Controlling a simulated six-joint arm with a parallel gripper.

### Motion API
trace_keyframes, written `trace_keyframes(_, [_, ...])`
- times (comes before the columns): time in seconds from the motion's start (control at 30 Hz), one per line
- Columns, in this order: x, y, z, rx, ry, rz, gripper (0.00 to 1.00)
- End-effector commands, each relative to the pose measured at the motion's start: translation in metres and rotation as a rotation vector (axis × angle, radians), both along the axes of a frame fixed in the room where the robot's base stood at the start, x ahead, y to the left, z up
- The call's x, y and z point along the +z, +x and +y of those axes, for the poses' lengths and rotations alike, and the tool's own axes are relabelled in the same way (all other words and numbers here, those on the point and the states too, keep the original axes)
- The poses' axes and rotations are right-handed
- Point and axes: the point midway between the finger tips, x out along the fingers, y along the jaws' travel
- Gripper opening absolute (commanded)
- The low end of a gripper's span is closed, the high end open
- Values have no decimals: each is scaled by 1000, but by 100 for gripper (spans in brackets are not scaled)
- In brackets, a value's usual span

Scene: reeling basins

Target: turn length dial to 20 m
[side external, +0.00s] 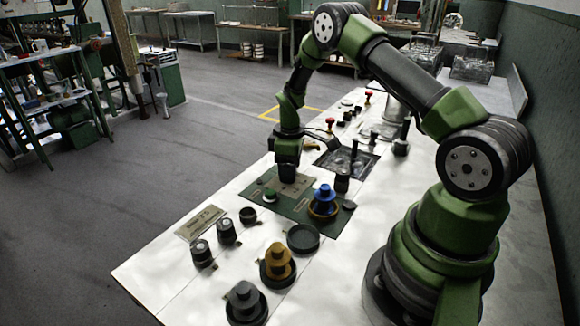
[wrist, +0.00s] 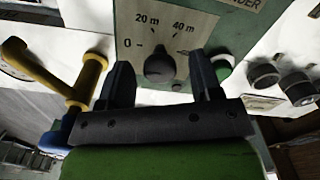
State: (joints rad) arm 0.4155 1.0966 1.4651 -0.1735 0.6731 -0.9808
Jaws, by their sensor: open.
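The length dial is a dark round knob (wrist: 160,68) on a pale scale plate (wrist: 205,14) marked 0, 20 m and 40 m in the wrist view. Its narrow end faces up toward the scale, but its exact reading is hard to tell. My gripper (wrist: 160,62) is open, with one finger on each side of the knob; no clear contact shows. In the side view my gripper (side external: 288,177) points down over the green panel (side external: 318,227) and hides the dial.
A green button (wrist: 223,68) sits right of my fingers in the wrist view. A yellow spool-like part (wrist: 85,80) is close on the left. In the side view, a blue-and-yellow stack (side external: 324,200) stands beside my gripper. Several spools and knobs crowd the near table.

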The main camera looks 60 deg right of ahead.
Motion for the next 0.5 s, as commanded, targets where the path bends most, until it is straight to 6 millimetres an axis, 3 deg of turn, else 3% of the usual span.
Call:
trace_keyframes(0.1, [0,0,0,0,0,0,57])
trace_keyframes(0.3, [0,0,0,0,-1,0,11])
trace_keyframes(0.5, [1,0,0,-6,-1,0,10])
